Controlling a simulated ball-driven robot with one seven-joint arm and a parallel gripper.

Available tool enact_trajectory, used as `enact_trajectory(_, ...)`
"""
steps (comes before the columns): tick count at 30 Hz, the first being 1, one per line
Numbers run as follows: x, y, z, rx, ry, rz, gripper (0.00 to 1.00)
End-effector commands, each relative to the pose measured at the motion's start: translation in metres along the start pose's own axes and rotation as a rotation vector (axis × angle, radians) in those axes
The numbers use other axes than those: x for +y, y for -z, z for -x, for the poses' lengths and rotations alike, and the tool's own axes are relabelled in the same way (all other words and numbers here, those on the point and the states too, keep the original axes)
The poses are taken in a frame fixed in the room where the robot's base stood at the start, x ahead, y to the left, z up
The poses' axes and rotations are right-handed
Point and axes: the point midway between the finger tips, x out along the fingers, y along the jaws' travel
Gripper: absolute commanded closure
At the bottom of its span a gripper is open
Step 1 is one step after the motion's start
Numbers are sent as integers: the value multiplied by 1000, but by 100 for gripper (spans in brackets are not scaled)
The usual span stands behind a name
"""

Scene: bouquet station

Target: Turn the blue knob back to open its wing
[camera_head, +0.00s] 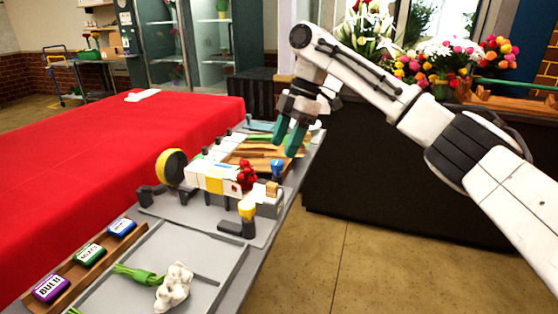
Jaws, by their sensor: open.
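The blue knob (277,167) stands upright at the right end of a white bench device (210,178). My gripper (288,138) hangs above and slightly right of the blue knob, its teal fingers pointing down. The fingers are apart, with nothing visible between them, and do not appear to touch the knob. A yellow knob (246,209) stands at the device's near side. A red flower-like piece (247,175) sits between the two knobs. The wing of the blue knob cannot be clearly made out.
A grey tray (208,248) holding white flowers (174,286) with green stems lies in front. A wooden rack (75,266) with labelled blocks is at left. A red-covered table (100,170) stands behind. Flower bouquets (440,65) stand at the back right. Floor on the right is clear.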

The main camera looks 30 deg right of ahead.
Motion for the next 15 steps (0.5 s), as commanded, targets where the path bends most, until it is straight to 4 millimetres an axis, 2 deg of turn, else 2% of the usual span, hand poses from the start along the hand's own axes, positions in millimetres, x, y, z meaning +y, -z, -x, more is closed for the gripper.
enact_trajectory(1,0,-2,-11,-2,2,0,42)
enact_trajectory(6,0,0,-33,-1,1,2,42)
enact_trajectory(15,0,0,-44,-1,0,1,42)
